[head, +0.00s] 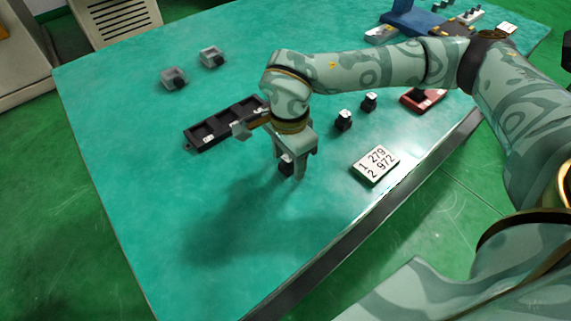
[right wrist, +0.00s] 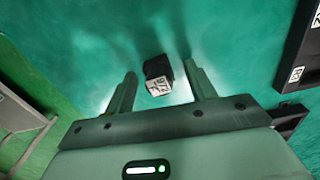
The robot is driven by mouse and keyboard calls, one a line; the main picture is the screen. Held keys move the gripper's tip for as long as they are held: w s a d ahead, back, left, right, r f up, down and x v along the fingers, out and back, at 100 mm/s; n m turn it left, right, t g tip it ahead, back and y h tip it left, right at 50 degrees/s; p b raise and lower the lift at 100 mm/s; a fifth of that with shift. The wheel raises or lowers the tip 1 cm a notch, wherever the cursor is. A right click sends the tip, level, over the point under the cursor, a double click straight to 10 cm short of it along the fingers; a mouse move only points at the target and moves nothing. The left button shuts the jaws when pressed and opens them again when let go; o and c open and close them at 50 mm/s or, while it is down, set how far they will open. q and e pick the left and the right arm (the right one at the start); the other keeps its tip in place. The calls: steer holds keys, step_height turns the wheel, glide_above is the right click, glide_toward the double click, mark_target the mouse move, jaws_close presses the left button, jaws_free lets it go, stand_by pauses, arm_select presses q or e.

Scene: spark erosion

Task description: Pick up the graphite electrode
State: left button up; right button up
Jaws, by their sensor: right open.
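A small dark block with a white labelled top, like a graphite electrode (head: 286,167), stands on the green table below my right gripper (head: 290,172). In the right wrist view the electrode (right wrist: 158,74) lies between the two open fingers (right wrist: 160,72), with a gap on each side. The writing on its label is too small to read surely. Two similar dark blocks with white tops stand further back, one nearer (head: 343,121) and one farther (head: 369,102). My left gripper is not in view.
A black tray with open compartments (head: 190,138) lies left of the gripper. Two grey holders (head: 174,79) (head: 212,58) stand behind it. A white number card (head: 376,166) lies near the table edge. A red item (head: 420,100) and a blue fixture (head: 413,18) are farther back. The front left is clear.

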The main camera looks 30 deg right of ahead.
steer(key=shift+r, duration=0.1)
steer(key=c, duration=1.1)
